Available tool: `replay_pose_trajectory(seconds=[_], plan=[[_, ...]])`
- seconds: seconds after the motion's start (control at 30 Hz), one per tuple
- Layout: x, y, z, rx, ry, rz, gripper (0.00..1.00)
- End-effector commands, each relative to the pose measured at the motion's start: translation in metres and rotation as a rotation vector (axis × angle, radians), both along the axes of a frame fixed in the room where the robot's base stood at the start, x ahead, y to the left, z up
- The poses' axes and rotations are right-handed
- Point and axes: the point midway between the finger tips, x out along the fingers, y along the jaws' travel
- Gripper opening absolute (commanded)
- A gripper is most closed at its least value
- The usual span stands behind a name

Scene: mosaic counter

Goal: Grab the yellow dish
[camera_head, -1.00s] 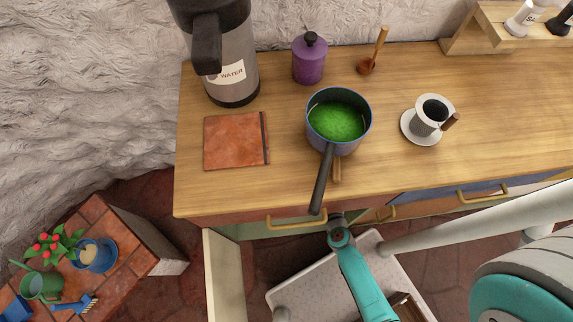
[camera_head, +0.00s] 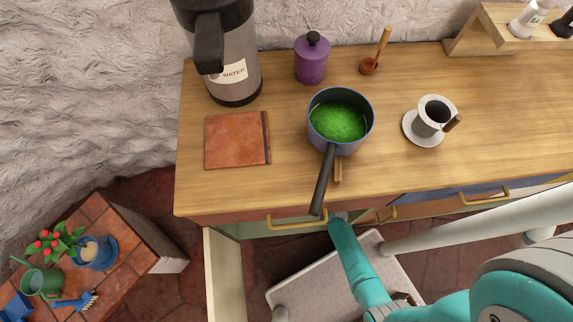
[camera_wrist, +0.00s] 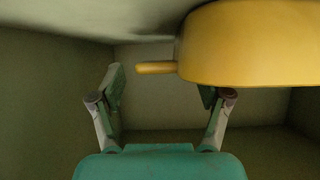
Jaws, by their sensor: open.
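The yellow dish (camera_wrist: 255,45) fills the upper right of the wrist view, with a rounded body and a short handle (camera_wrist: 156,68) pointing left. My gripper (camera_wrist: 161,85) is open. Its left finger stands apart from the handle's tip; its right finger is partly hidden behind or beside the dish's body. The handle lies across the space between the fingers in the picture; I cannot tell whether anything touches. In the head view the dish and my gripper are hidden under the counter, where my teal arm reaches in.
Dull walls enclose the gripper in the wrist view. In the head view a cabinet door (camera_head: 224,275) stands open below the wooden counter (camera_head: 240,195). On top are a pot (camera_head: 338,148) with green contents, a water dispenser (camera_head: 238,85), a purple jar (camera_head: 311,63) and a cup (camera_head: 433,115).

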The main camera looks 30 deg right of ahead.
Motion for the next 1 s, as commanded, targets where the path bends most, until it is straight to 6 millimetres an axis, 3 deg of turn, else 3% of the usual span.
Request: replay_pose_trajectory(seconds=[0.47, 0.77, 0.8, 1.0], plan=[[0.0110, -0.0047, -0.0075, 0.002, 0.001, 0.000, 0.77], [0.0109, -0.0047, -0.0075, 0.002, 0.000, 0.000, 0.04], [0.0109, -0.0047, -0.0075, 0.001, 0.001, 0.001, 0.00], [0.0117, -0.0050, -0.0066, 0.001, -0.001, 0.000, 0.00]])
